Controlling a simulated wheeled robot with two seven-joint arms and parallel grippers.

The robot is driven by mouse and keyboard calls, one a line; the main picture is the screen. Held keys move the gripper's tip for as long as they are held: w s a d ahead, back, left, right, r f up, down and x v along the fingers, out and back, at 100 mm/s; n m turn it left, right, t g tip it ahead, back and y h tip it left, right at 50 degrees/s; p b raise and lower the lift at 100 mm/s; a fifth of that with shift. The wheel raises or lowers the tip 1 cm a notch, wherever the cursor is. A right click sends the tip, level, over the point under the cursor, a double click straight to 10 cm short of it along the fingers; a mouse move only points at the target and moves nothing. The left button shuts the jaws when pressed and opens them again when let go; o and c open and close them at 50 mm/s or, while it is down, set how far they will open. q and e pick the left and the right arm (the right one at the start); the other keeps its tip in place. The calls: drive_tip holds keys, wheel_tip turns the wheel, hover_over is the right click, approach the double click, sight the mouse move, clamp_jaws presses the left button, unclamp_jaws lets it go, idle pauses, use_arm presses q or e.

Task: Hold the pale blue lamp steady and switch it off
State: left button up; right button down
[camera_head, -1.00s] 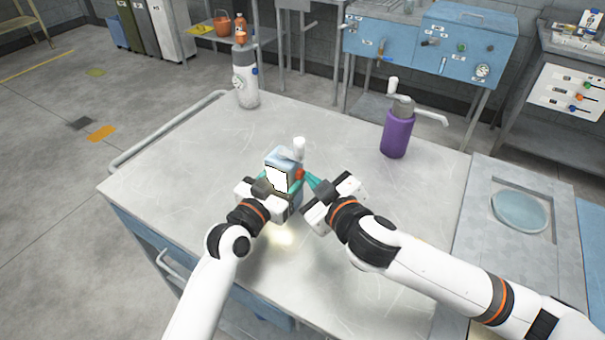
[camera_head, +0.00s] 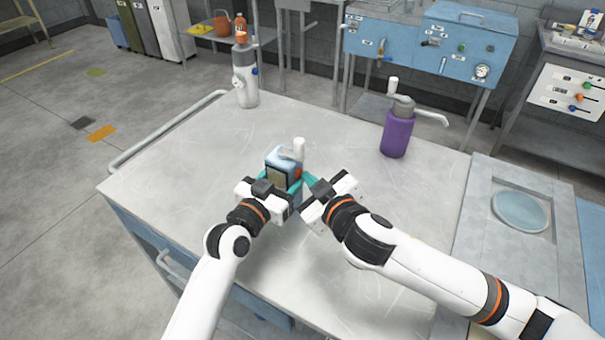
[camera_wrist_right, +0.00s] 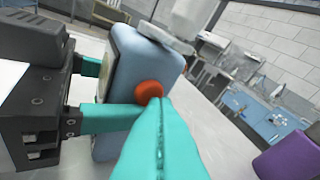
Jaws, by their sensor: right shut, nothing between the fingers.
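The pale blue lamp (camera_head: 288,160) stands upright near the middle of the table, with a white handle on top. Its front panel (camera_head: 277,176) is dark. My left gripper (camera_head: 279,183) has its teal fingers on either side of the lamp, closed on its body. It also shows at the left of the right wrist view (camera_wrist_right: 90,95). My right gripper (camera_head: 309,180) is shut and empty on the lamp's right side. In the right wrist view its fingertips (camera_wrist_right: 160,125) are at the orange-red button (camera_wrist_right: 148,92), appearing to touch it and hiding its lower part.
A purple pump bottle (camera_head: 397,134) stands at the back right of the metal table (camera_head: 190,165). A white and grey bottle (camera_head: 246,82) stands at the back left. A grey panel with a round dish (camera_head: 520,212) adjoins on the right. The table around the lamp is clear.

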drive_tip(key=shift+s+d, duration=0.5)
drive_tip(key=shift+d, duration=0.2)
drive_tip(key=s+d, duration=0.2)
drive_tip(key=d, duration=0.2)
drive_tip(key=shift+s+d, duration=0.1)
drive_tip(key=shift+s, duration=0.3)
use_arm(q)
drive_tip(key=o, duration=1.3)
